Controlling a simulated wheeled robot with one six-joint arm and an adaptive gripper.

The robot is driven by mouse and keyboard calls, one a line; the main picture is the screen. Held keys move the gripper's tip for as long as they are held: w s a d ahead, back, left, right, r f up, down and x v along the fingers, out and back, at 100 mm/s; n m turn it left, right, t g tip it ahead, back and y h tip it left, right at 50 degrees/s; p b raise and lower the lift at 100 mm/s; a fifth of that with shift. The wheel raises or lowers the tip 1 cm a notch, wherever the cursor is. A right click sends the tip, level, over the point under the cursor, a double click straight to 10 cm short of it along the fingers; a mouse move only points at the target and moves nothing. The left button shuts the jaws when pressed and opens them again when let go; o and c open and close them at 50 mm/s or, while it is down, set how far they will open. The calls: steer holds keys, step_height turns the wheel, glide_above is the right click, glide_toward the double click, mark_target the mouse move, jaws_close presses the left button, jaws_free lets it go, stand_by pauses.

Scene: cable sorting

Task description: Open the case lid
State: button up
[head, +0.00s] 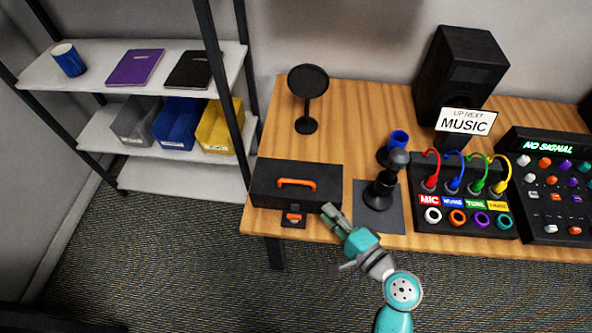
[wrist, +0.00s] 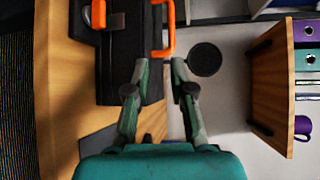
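The case (head: 262,182) is a flat black box near the front left of the wooden table, with its lid down. An orange handle (head: 297,183) lies across its top. A black latch with an orange part (head: 293,217) is at its front edge; I cannot tell whether it is fastened. My gripper (head: 329,210) is at the case's front right corner, right of the latch. In the wrist view my gripper (wrist: 159,66) has its fingers apart with nothing between them. The case (wrist: 125,75), its handle (wrist: 168,30) and its latch (wrist: 98,14) also show there.
A dark pad (head: 365,222) with a black stand (head: 384,190) is right of the case. A black cable box (head: 470,222) with coloured plugs stands farther right. A round black disc on a stand (head: 307,95) is behind the case. Shelves (head: 150,180) with bins are at left.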

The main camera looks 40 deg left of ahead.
mark_target(298, 181)
steer(key=shift+g+y, duration=0.3)
steer(key=x, duration=0.4)
steer(key=r+x, duration=0.1)
steer(key=x, duration=0.7)
steer(key=shift+a+r, duration=0.15)
steer(key=shift+a, duration=0.2)
jaws_close()
